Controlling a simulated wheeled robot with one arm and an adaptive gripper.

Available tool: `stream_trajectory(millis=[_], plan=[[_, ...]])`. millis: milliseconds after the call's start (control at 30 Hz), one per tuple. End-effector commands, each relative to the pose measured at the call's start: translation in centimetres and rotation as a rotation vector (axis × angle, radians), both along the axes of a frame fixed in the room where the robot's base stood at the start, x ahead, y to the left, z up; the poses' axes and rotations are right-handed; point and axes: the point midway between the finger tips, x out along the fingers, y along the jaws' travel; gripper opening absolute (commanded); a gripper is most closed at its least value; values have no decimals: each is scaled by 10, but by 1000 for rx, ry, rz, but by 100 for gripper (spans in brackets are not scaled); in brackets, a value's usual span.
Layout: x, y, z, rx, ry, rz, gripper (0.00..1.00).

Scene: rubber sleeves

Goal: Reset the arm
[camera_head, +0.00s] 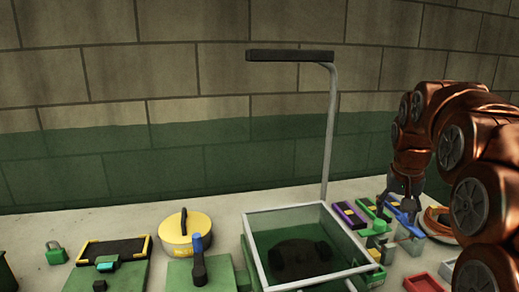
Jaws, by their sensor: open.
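My copper-coloured arm comes in from the right side of the head view and bends down toward the table. My gripper (398,208) hangs from it, dark and small, pointing down with its fingers apart. It is over or beside a blue item (402,205) among small coloured parts. I cannot tell whether the fingers touch that item. I see nothing clearly held between them.
A glass-walled box (343,234) and a lamp post (331,130) stand left of my gripper. A purple block (348,214), an orange ring (437,222) and a red tray (424,284) are nearby. A yellow round container (178,232) and black-yellow tray (90,249) stand farther left.

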Motion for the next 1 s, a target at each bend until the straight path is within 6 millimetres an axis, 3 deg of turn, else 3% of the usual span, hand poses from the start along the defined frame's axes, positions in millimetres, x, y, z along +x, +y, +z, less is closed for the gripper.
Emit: stream_trajectory(millis=[200, 500, 800, 1000], plan=[[-61, 47, -4, 22, 75, 91, 63], [-154, 97, -24, 49, 182, 201, 63], [-257, 131, -51, 74, 290, 297, 63], [-317, 142, -70, 87, 349, 347, 63]])
